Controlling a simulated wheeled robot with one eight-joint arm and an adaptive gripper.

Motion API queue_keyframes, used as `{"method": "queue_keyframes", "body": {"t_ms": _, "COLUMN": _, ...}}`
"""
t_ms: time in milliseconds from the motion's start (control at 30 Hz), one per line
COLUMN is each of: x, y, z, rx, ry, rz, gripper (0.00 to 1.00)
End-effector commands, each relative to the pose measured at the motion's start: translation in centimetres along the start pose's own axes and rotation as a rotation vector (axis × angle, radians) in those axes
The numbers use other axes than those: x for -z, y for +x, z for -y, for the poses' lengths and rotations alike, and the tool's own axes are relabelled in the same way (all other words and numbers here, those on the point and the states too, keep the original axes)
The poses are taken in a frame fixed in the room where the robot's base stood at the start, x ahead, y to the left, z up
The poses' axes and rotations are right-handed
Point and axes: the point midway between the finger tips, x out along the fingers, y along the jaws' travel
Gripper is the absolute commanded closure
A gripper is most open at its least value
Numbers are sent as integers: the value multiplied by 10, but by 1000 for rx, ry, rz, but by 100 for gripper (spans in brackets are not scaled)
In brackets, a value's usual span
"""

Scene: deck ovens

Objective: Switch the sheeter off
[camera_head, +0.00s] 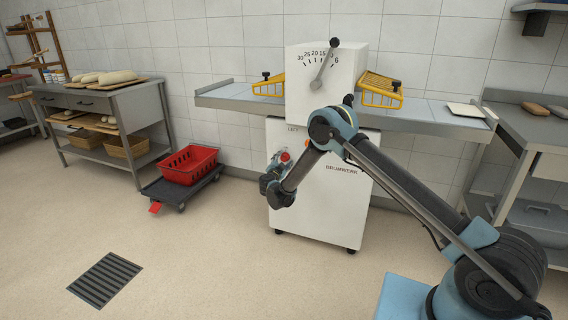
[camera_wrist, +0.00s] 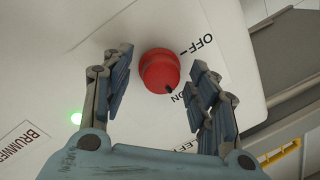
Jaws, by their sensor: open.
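The sheeter (camera_head: 318,192) is a white cabinet with a dial head and a lever, standing against the tiled wall. Its red knob (camera_head: 285,156) is on the front at the left and shows large in the wrist view (camera_wrist: 159,69). The knob's dark mark points towards the printed ON; OFF is printed farther round. A green lamp (camera_wrist: 76,118) glows on the panel. My gripper (camera_wrist: 161,70) is open, with one finger on each side of the knob and visible gaps between. In the head view my gripper (camera_head: 274,172) is in front of the cabinet's left side, partly hidden by my wrist.
Belt tables extend both sides of the sheeter, with yellow guards (camera_head: 381,90) above. A red crate (camera_head: 190,164) sits on a low dolly (camera_head: 165,190) at left. A work table (camera_head: 76,98) with dough stands behind it. Floor at front left is clear around a drain grate (camera_head: 105,280).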

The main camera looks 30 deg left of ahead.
Motion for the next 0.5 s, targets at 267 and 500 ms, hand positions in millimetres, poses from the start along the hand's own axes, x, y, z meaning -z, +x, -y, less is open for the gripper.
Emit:
{"method": "queue_keyframes", "body": {"t_ms": 267, "x": 0, "y": 0, "z": 0, "rx": 0, "ry": 0, "rz": 0, "gripper": 64}}
{"method": "queue_keyframes", "body": {"t_ms": 500, "x": 1, "y": 1, "z": -1, "rx": -2, "ry": 0, "rz": -1, "gripper": 90}}
